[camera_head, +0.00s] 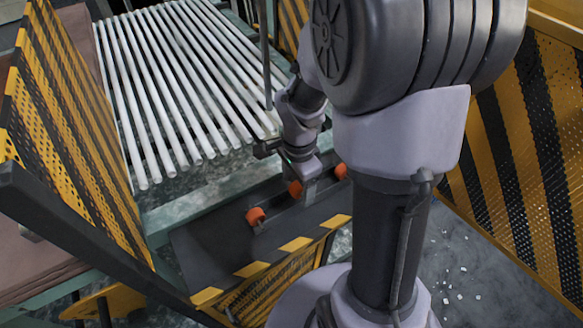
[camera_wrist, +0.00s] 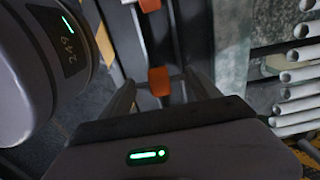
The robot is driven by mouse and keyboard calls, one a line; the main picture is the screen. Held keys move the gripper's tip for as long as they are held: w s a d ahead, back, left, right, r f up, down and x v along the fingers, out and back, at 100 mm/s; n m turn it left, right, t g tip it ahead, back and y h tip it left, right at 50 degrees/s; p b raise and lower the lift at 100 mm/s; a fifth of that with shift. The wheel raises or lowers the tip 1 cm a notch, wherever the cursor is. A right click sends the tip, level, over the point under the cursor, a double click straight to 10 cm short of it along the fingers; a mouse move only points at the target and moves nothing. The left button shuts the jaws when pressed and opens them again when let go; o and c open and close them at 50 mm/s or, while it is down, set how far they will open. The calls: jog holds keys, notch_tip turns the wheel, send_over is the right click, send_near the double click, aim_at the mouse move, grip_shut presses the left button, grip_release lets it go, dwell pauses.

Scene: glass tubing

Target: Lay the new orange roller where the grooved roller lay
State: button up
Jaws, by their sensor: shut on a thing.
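In the head view, my gripper (camera_head: 303,187) reaches down over a dark shelf with its jaws on an orange roller (camera_head: 295,189). In the wrist view, this roller (camera_wrist: 159,80) shows between the two fingers of my gripper (camera_wrist: 161,88). Another orange roller (camera_head: 256,215) sits on the shelf to the left in the head view. A third orange roller (camera_head: 341,170) shows to the right, partly hidden by my arm. One more orange roller shows at the top of the wrist view (camera_wrist: 150,5). I cannot make out a grooved roller.
Many white glass tubes (camera_head: 175,85) lie side by side behind the dark shelf (camera_head: 205,245). A yellow and black striped guard (camera_head: 75,130) stands at the left and another (camera_head: 515,130) at the right. White shards (camera_head: 460,297) lie on the floor.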

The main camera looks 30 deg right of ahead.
jog(key=shift+w+d, duration=0.25)
jog(key=shift+d, duration=0.2)
jog(key=f, duration=0.1)
jog(key=f+b, duration=0.1)
jog(key=d+f, duration=0.1)
jog(key=f, duration=0.1)
jog(key=shift+w+b, duration=0.35)
jog(key=shift+b, duration=0.05)
jog(key=shift+r, duration=0.15)
jog(key=shift+f+b, duration=0.4)
jog(key=shift+f, duration=0.05)
jog(key=o, duration=1.4)
